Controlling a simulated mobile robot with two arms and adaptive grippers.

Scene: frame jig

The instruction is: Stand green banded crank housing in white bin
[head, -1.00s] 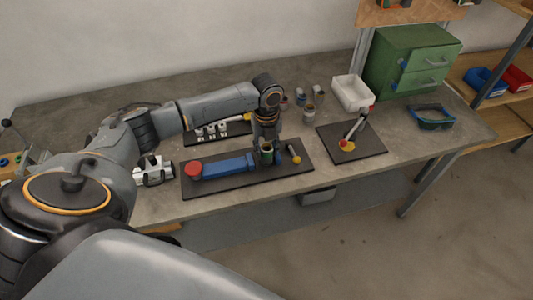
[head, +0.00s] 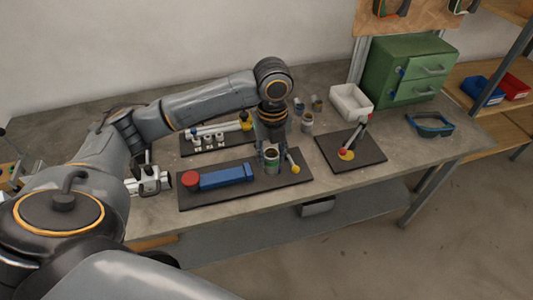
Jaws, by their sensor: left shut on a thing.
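The green banded crank housing (head: 272,164) is a small grey cylinder with a dark open top and a green band, upright over the right part of the dark jig board (head: 222,201). My left gripper (head: 270,150) points down and is shut on it; the fingers partly hide it. I cannot tell whether its base clears the board. The white bin (head: 350,116) stands behind and to the right, open at the top; it looks empty. My right gripper is not in view.
Several small cylinders, one a grey cup (head: 307,123), stand left of the bin. A second dark board (head: 366,158) with a lever lies in front of the bin. A green drawer cabinet (head: 387,75) is behind it.

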